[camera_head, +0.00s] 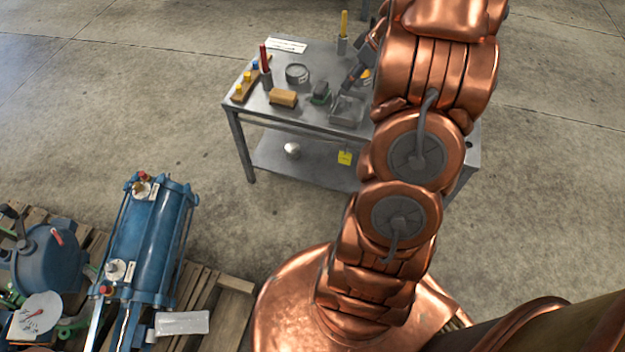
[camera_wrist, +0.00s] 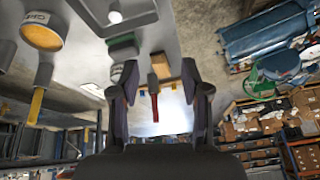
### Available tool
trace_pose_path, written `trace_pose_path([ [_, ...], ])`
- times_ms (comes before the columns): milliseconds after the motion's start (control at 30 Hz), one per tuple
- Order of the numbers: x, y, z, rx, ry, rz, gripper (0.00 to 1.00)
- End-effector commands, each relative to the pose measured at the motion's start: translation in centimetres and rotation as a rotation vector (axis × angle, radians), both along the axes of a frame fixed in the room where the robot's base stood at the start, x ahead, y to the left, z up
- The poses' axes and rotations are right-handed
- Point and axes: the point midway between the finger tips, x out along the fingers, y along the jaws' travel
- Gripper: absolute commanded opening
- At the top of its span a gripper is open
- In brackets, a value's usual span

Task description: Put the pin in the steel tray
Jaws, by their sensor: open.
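The steel tray (camera_head: 346,112) sits at the front of the grey table; it also shows at the top of the wrist view (camera_wrist: 98,22), with a small pale round item (camera_wrist: 115,17) in it. I cannot tell whether that is the pin. A red-handled piece (camera_head: 265,60) stands upright in a dark holder at the table's left; a yellow-handled one (camera_head: 343,22) stands in a grey holder at the back. No piece is clearly recognisable as the pin. My gripper (camera_wrist: 159,75) is open and empty above the table; in the head view (camera_head: 349,84) it is just behind the tray.
The table (camera_head: 315,57) also holds a round tin (camera_head: 297,73), a tan block (camera_head: 283,97), a green block (camera_head: 320,93), a rack with coloured pegs (camera_head: 245,86) and a white sheet (camera_head: 287,45). An orange-topped round container (camera_wrist: 42,36) is near the tray. Blue machinery (camera_head: 150,240) stands on pallets at left.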

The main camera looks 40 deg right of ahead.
Motion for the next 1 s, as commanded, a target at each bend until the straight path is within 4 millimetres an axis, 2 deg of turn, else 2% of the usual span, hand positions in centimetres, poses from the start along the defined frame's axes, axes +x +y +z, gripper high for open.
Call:
trace_pose_path([
  [33, 0.2, 3.0, 0.8, 0.016, 0.031, 0.005, 0.47],
  [200, -1.0, 11.6, 2.8, 0.058, 0.155, -0.027, 0.47],
  [367, -3.6, 18.6, 4.2, 0.065, 0.271, -0.066, 0.47],
  [500, -6.9, 23.8, 5.2, 0.047, 0.369, -0.107, 0.47],
  [600, -9.8, 26.9, 5.7, 0.022, 0.433, -0.140, 0.47],
  [800, -16.0, 31.3, 6.3, -0.060, 0.529, -0.218, 0.47],
  [1000, -21.6, 33.0, 6.4, -0.152, 0.584, -0.295, 0.47],
])
